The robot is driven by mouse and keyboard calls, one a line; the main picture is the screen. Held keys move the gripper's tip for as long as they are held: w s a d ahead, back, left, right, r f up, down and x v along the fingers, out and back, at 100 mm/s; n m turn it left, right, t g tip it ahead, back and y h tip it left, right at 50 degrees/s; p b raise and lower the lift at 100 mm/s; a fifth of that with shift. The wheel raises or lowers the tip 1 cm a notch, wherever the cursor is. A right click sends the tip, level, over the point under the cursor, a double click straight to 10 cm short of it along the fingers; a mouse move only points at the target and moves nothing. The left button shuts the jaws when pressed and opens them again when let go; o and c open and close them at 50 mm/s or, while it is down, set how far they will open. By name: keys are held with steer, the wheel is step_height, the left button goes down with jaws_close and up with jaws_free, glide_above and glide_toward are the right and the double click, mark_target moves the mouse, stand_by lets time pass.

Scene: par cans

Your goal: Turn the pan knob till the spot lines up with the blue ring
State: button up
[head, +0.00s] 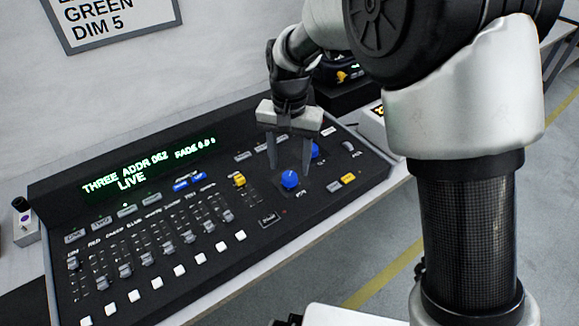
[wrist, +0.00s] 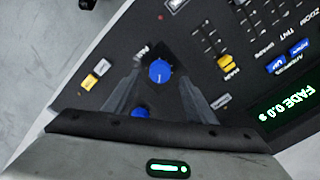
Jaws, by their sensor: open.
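The pan knob (head: 290,180) is a blue round knob on the black lighting desk, with a small label beside it. In the wrist view the pan knob (wrist: 160,71) shows a light pointer mark. My gripper (head: 289,166) points down over it, open, with a finger on either side; in the wrist view the fingertips (wrist: 162,77) flank the knob with gaps visible. Whether the fingers reach down to its sides I cannot tell. A second blue knob (head: 317,150) lies just behind. Neither the spot nor the blue ring is in view.
The desk's display (head: 125,180) reads "THREE ADDR 062 LIVE" and "FADE 0.0". Faders (head: 147,260) and white buttons (head: 180,272) fill its left side. A yellow button (head: 239,180) sits left of the pan knob. A wall sign (head: 105,18) reads "GREEN DIM 5".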

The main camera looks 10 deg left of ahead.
mark_target(290, 175)
step_height(290, 175, up, 14)
steer(key=p, duration=0.2)
stand_by(0.4)
steer(key=s+d+r+t, duration=0.1)
steer(key=s+d+r, duration=0.15)
steer(key=d, duration=0.45)
steer(key=s+d+r+t, duration=0.1)
steer(key=s+d+r, duration=0.1)
steer(key=d+r, duration=0.35)
steer(key=s+d+f+t, duration=0.2)
steer(key=s+d+t, duration=0.2)
steer(key=s+d, duration=1)
step_height(290, 175, up, 14)
steer(key=p, duration=1.5)
steer(key=shift+w+d, duration=0.4)
steer(key=shift+w, duration=0.05)
